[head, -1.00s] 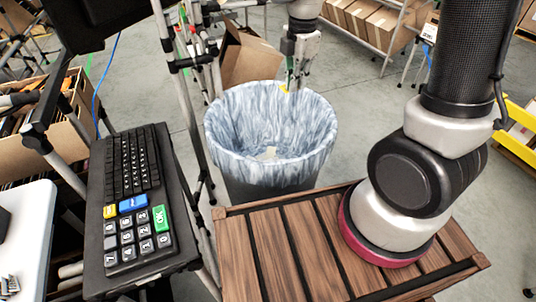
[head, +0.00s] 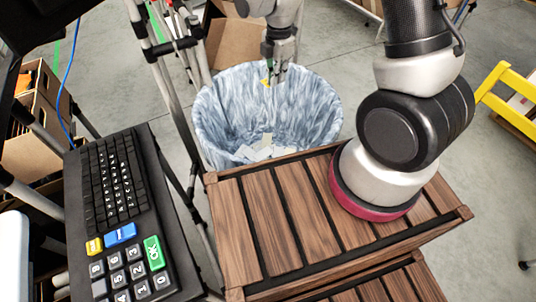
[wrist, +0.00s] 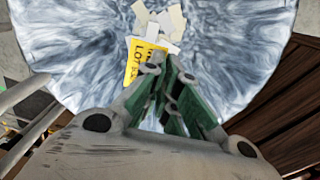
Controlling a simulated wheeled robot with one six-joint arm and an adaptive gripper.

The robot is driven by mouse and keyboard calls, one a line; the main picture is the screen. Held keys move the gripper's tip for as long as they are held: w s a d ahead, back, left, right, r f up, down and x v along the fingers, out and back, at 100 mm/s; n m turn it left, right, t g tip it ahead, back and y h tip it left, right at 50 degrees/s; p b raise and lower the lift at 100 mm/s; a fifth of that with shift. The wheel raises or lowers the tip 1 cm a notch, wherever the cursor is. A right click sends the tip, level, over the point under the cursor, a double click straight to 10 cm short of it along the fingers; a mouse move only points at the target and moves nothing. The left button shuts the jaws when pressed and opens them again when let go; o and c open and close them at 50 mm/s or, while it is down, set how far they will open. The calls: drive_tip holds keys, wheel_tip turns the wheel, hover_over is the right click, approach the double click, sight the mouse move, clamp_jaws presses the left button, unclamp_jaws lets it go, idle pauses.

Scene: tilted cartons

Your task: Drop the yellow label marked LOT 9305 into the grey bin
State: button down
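The yellow label (wrist: 146,58) shows "LOT" and part of a number in the wrist view; the rest of its print is hidden by a finger. My gripper (head: 278,76) is shut on the label, which sticks out to the left of the fingertips. The label also shows as a small yellow patch in the head view (head: 265,82). My green-padded fingers (wrist: 172,62) come together over the bin's opening.
My arm stands on a slatted wooden platform (head: 255,215), whose edge hides the bin's lower front. A keyboard with a number pad (head: 118,205) is at left, beside metal poles. An open carton (head: 232,45) stands behind the bin. A yellow rail (head: 508,92) is at right.

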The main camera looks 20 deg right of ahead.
drive_tip(key=shift+f, duration=1.55)
drive_tip(key=c, duration=1.6)
unclamp_jaws()
drive_tip(key=shift+o, duration=0.2)
wheel_tip(320, 180, up, 12)
drive_tip(key=shift+s, duration=0.2)
